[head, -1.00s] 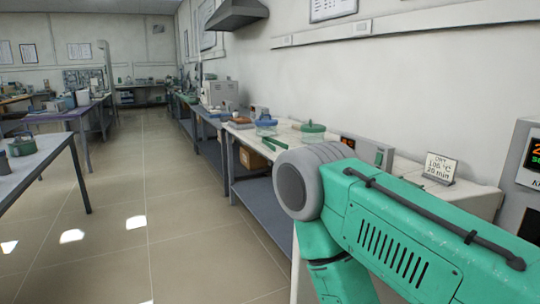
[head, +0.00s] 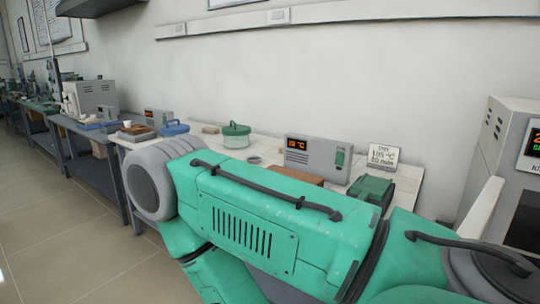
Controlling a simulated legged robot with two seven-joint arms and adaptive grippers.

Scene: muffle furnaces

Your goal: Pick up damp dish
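A small dish (head: 254,160) sits on the white bench (head: 268,148), left of a grey unit with an orange display. It is too small to tell whether it is damp. A green-lidded pot (head: 236,136) and a blue-lidded container (head: 174,128) stand further left on the same bench. My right arm, green with a grey round joint, crosses the front of the view and hides much of the bench's near side. Neither gripper shows in the head view.
A grey unit (head: 318,157) with a display stands by a sign (head: 383,157) reading 105 °C, 20 min. A brown slab (head: 294,176) and a green box (head: 371,189) lie in front. A furnace (head: 488,145) stands at right. Floor (head: 62,225) at left is clear.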

